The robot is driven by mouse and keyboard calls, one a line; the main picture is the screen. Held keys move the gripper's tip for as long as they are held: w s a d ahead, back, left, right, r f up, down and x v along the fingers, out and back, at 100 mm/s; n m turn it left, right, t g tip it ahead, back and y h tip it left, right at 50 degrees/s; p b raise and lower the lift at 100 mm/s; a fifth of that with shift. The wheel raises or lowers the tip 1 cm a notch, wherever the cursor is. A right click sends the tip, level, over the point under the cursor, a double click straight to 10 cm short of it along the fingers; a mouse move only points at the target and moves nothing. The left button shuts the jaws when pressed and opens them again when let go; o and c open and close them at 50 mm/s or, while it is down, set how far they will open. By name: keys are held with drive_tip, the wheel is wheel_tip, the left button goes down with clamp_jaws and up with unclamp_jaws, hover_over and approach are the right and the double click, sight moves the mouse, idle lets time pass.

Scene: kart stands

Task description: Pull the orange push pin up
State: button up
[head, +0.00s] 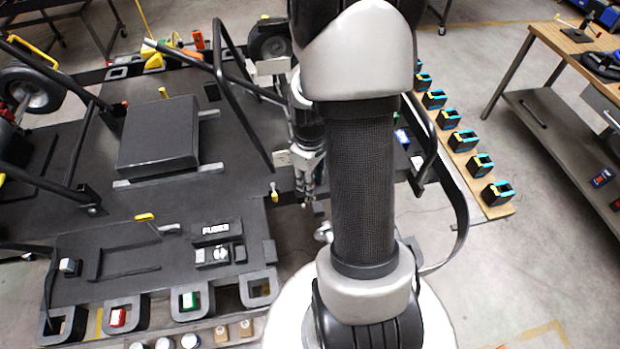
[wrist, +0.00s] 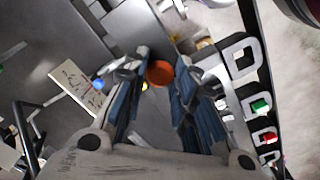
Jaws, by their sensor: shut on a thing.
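The orange push pin (wrist: 160,73) shows its round orange head in the wrist view, between the two fingers of my gripper (wrist: 157,85). The fingers lie close on either side of the head, and my gripper is shut on it. The stem below the head is hidden. In the head view my gripper (head: 308,196) points down at the right edge of the dark kart stand (head: 180,207), left of my arm column. I cannot make out the orange pin there.
A flat dark box (head: 157,138) sits on the stand, with a black tube frame (head: 238,95) standing near my arm. A green block (head: 189,301) and a red block (head: 118,317) sit in front slots. A wooden board (head: 482,195) with several black-and-blue clips lies right. A workbench (head: 545,35) stands far right.

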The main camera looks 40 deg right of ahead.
drive_tip(key=c, duration=0.4)
drive_tip(key=shift+r+p, duration=0.35)
drive_tip(key=shift+r, duration=0.2)
drive_tip(key=o, duration=1.1)
wheel_tip(320, 180, up, 12)
